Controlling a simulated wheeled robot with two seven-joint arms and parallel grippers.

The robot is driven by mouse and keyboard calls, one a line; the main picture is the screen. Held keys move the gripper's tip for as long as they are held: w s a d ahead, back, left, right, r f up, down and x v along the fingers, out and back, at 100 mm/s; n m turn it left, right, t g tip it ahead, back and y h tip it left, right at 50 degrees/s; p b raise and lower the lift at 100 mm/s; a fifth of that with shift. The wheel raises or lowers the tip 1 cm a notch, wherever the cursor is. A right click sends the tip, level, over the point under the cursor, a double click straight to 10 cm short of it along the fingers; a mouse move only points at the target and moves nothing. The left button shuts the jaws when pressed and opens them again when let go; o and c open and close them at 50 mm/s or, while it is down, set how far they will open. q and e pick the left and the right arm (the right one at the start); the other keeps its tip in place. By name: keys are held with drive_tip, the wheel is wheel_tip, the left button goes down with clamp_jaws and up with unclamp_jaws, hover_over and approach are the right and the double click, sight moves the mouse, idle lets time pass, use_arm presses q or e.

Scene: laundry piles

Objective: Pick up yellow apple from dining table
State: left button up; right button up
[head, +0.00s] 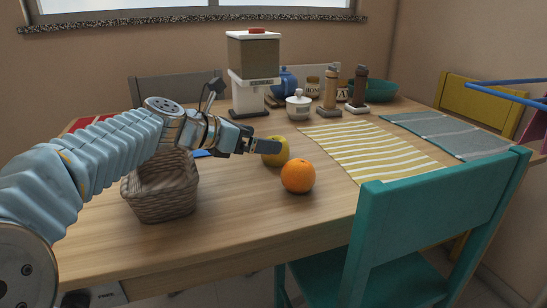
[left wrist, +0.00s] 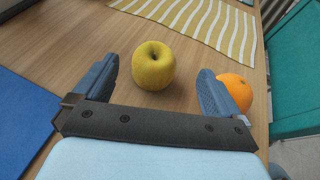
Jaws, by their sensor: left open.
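The yellow apple (head: 275,151) stands on the wooden dining table (head: 235,210), partly hidden behind my left gripper in the head view. My left gripper (head: 262,146) reaches in from the left, open and empty. In the left wrist view the apple (left wrist: 153,65) sits upright, stem up, ahead of and between the two spread fingers (left wrist: 155,85), with clear gaps on both sides. My right gripper is not in view.
An orange (head: 298,176) lies just right of the apple, close to one finger. A wicker basket (head: 160,203) stands below my left arm. A striped yellow cloth (head: 372,150) lies behind. A teal chair (head: 425,210) stands at the front right.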

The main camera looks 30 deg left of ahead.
use_arm(q)
drive_tip(key=shift+w+a+f+b, duration=0.2)
drive_tip(key=shift+w+f+b, duration=0.3)
drive_tip(key=shift+f, duration=0.35)
drive_tip(key=x, duration=0.7)
drive_tip(key=shift+d+r, duration=0.15)
drive_tip(key=shift+r, duration=0.05)
drive_tip(key=c, duration=1.1)
